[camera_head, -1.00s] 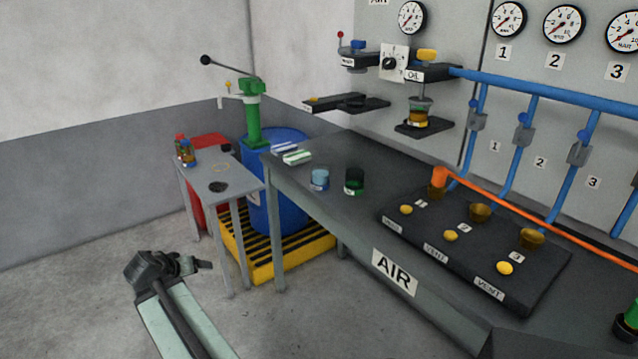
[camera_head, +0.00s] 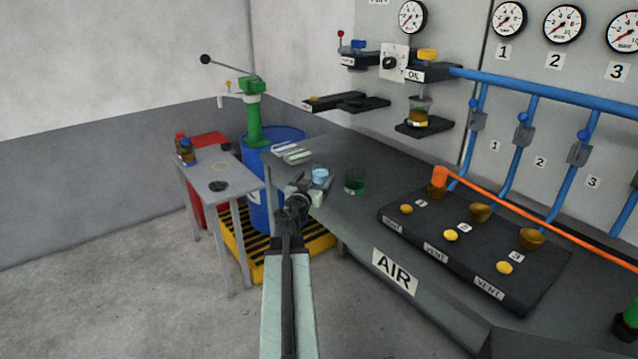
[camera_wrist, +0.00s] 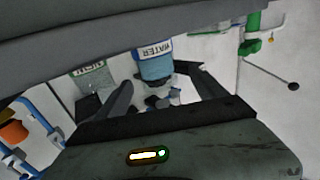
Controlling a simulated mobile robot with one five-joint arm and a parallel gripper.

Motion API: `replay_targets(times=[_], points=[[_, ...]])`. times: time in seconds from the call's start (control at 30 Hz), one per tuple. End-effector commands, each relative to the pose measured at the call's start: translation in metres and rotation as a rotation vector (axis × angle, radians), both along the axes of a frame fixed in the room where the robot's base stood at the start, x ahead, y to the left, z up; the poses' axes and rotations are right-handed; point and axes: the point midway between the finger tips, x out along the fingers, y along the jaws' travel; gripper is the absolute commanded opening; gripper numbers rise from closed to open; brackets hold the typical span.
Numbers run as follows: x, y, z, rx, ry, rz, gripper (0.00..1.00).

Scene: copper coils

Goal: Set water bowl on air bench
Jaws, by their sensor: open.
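The water bowl (camera_head: 320,174) is a small light-blue cup near the left end of the grey air bench (camera_head: 365,225). Its blue WATER label shows upside down in the wrist view (camera_wrist: 155,66). My gripper (camera_head: 311,186) is at the bench's front left edge, in front of the bowl, and partly hides its lower part. In the wrist view my open fingers (camera_wrist: 166,92) lie to either side of the bowl's line, with nothing clearly held. Whether they touch the bowl cannot be told.
A dark green cup (camera_head: 355,182) stands just right of the bowl. Pale cloths (camera_head: 291,153) lie behind it. A black vent panel (camera_head: 470,240) fills the bench's middle. A side table (camera_head: 205,172) and blue drum (camera_head: 262,205) stand to the left.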

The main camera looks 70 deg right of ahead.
Motion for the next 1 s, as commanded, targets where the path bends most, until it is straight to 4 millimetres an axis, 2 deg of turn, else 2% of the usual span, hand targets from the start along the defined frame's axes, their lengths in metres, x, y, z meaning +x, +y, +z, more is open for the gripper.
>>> replay_targets(times=[0.07, 0.33, 0.57, 0.83, 0.87, 1.0], points=[[0.0, -0.005, 0.0, 0.0, 0.0, -0.001, 0.81], [0.002, -0.05, -0.001, 0.0, 0.0, 0.0, 0.81], [0.002, -0.05, -0.001, 0.0, 0.0, 0.001, 0.81], [0.002, -0.05, -0.001, 0.0, 0.0, 0.001, 0.06], [0.002, -0.05, -0.001, 0.0, 0.0, 0.001, 0.0], [0.003, -0.05, -0.001, 0.0, 0.0, 0.001, 0.0]])
